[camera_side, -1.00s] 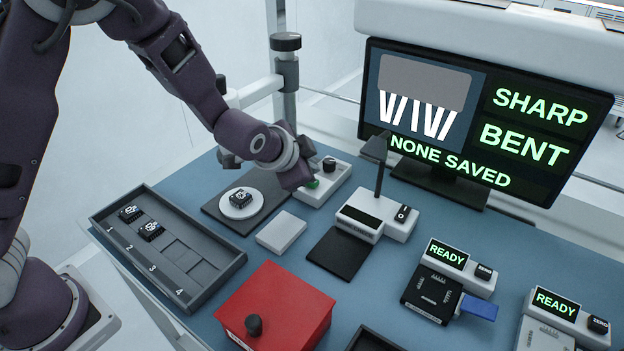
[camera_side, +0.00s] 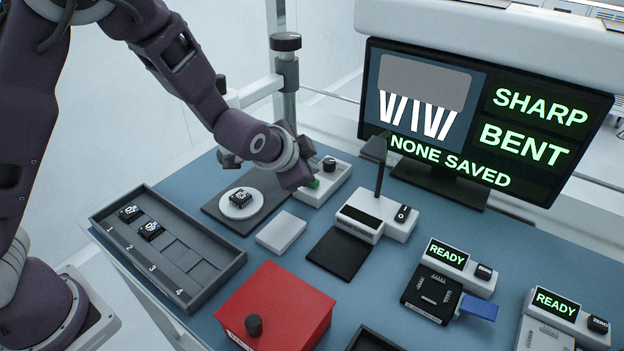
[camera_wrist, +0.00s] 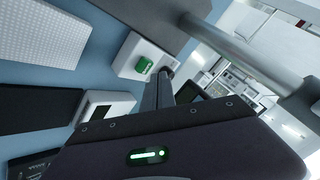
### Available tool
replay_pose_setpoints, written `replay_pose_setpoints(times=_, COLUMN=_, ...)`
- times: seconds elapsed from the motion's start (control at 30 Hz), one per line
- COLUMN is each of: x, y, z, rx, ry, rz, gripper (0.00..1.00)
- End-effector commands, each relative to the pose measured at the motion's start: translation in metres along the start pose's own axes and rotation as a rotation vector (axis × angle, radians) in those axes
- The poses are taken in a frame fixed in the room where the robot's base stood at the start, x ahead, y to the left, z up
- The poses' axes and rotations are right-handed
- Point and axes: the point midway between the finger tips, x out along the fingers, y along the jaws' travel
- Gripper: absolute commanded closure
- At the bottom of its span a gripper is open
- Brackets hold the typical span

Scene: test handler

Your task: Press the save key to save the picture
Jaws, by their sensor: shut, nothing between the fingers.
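The green key (camera_side: 314,183), which I take to be the save key, sits on a white box (camera_side: 338,183) with a black knob (camera_side: 329,164). In the wrist view the green key (camera_wrist: 144,65) shows clearly. My gripper (camera_side: 300,182) is shut and empty, pointing down right by the key and partly covering it in the side view. In the wrist view my gripper (camera_wrist: 165,82) ends close beside the key. I cannot tell whether it touches. The monitor (camera_side: 485,125) shows a picture of bent white pins with "SHARP", "BENT" and "NONE SAVED".
A dark stage with a chip on a white disc (camera_side: 238,211) lies left of the key box. A lamp-like stand (camera_side: 378,178) rises to the right. A grey numbered tray (camera_side: 210,270), a red box (camera_side: 285,300) and several small devices stand nearer the front.

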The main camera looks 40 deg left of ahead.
Motion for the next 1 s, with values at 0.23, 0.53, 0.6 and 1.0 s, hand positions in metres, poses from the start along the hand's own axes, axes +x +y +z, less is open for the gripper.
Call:
replay_pose_setpoints(times=0.23, x=0.0000, y=0.0000, z=0.0000, rx=0.000, ry=0.000, rz=0.000, gripper=1.00)
replay_pose_setpoints(times=0.53, x=0.0039, y=0.0028, z=0.0029, rx=0.001, ry=0.000, rz=0.000, gripper=1.00)
replay_pose_setpoints(times=0.6, x=0.0055, y=0.0040, z=0.0041, rx=0.000, ry=-0.001, rz=0.000, gripper=1.00)
replay_pose_setpoints(times=1.0, x=0.0064, y=0.0048, z=0.0047, rx=0.000, ry=0.000, rz=0.000, gripper=1.00)
